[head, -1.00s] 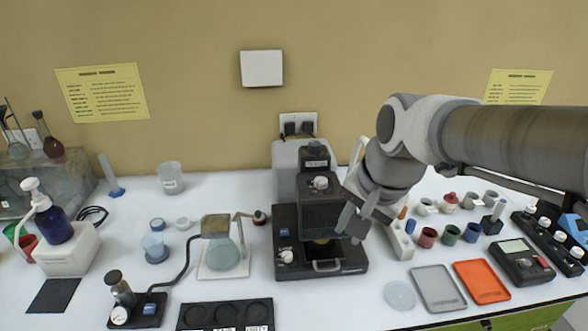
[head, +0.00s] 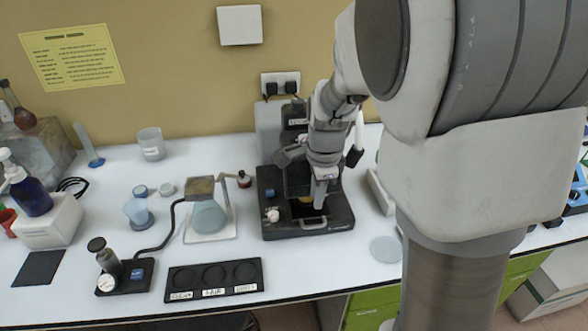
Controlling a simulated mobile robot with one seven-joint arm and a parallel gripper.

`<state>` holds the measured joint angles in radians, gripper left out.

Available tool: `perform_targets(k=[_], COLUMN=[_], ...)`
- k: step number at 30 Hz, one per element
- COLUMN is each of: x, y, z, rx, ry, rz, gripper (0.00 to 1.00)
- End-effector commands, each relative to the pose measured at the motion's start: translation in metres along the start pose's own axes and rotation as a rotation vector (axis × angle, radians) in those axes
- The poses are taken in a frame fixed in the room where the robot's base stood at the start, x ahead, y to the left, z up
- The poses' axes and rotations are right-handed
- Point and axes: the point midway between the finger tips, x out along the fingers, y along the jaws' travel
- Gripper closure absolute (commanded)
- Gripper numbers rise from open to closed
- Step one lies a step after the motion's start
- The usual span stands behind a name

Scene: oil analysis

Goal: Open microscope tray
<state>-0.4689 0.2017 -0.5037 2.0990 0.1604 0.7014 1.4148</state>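The microscope (head: 272,212) is a dark box-like device on the white bench, near the middle of the head view. Its tray has a light metal handle (head: 313,224) on the low front face, and a small yellowish area shows just behind it. My gripper (head: 322,196) points down just above and behind the handle, apart from it as far as I can see. Its fingers are small and partly merge with the dark microscope, so I cannot tell whether they are open. My arm hides the upper right part of the microscope.
A flask on a stand (head: 208,214) is close left of the microscope. A black three-well plate (head: 214,279) lies in front left. A clear round dish (head: 386,249) is to the right. The bench between the microscope and its front edge is mostly clear. My arm blocks the right side.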

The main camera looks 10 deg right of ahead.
Motion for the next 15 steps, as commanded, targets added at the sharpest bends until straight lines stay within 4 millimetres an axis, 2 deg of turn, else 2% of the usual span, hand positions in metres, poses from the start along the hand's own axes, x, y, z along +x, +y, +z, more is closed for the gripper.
perform_targets(k=[1,6,12,15], x=[0.015,0.052,0.090,0.102], y=[0.001,0.001,0.001,0.001], z=[-0.001,-0.001,0.000,0.000], rx=[0.001,0.000,0.000,0.000], ry=[0.001,0.001,0.000,0.000], rz=[0.004,0.004,0.003,0.002], gripper=[0.75,0.75,0.75,0.75])
